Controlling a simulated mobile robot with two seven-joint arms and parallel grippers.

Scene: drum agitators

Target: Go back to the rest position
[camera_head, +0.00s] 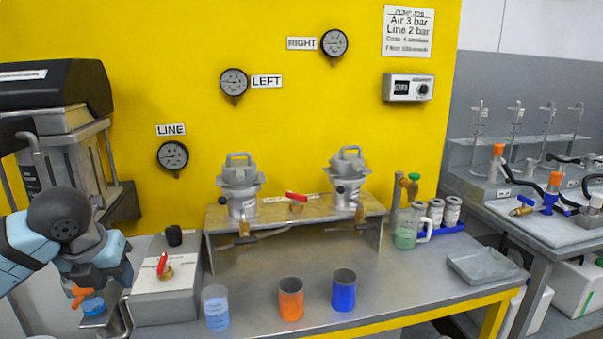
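My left gripper (86,295) is at the lower left, beside the grey box with the red-handled valve (164,266). Its orange finger parts point down, close to a small round blue piece (93,306). I cannot tell whether the fingers touch or hold that piece, as the wrist covers much of the gripper. My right gripper is not in view.
A clear cup with blue liquid (216,312), an orange cup (291,304) and a blue cup (344,291) stand along the bench front. Two metal agitators (240,190) (347,180) stand on the raised shelf (272,213). A grey tray (482,266) lies at the right.

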